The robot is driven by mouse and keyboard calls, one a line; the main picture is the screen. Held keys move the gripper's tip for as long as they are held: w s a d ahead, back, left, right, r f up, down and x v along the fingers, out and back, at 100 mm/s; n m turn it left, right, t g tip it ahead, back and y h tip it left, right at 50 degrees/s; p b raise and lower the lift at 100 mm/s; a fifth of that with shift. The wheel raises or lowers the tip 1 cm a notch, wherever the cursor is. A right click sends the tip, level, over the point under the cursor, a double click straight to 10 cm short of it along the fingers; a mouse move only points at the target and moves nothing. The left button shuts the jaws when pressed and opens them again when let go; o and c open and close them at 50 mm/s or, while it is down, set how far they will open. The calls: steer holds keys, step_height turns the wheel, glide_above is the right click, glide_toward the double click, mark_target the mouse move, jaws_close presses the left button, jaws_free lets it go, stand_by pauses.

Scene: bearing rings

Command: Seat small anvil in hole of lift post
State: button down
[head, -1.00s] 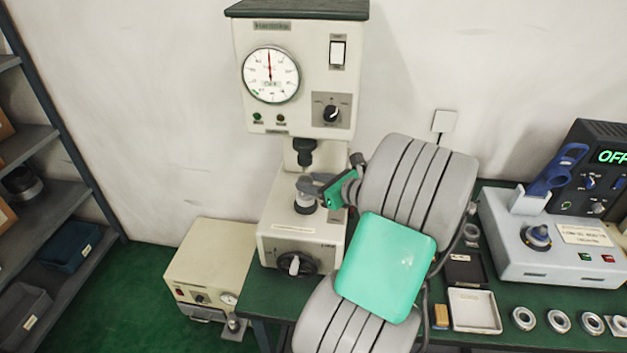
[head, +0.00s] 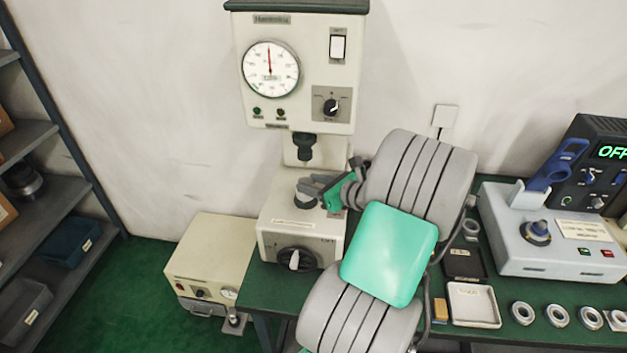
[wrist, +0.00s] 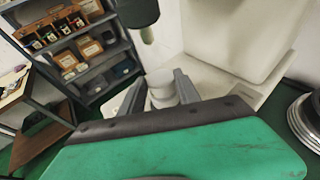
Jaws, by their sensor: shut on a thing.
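The small anvil is a pale grey cylinder (wrist: 161,83) between the two fingers of my gripper (wrist: 158,92) in the wrist view. My gripper is shut on it. In the head view my gripper (head: 308,189) is at the lift post, in the throat of the cream hardness tester (head: 292,218). The lift post's hole is hidden by the fingers and the anvil. I cannot tell whether the anvil's stem is in the hole or just above it.
The tester's dark indenter (wrist: 138,10) hangs above and close to my fingers; it also shows in the head view (head: 303,147). A grey control box (head: 550,245), a white tray (head: 473,322) and several bearing rings (head: 558,315) are on the right of the green bench. Shelves (head: 45,190) stand left.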

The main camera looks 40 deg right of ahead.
steer(key=c, duration=0.8)
jaws_free()
steer(key=shift+f, duration=0.15)
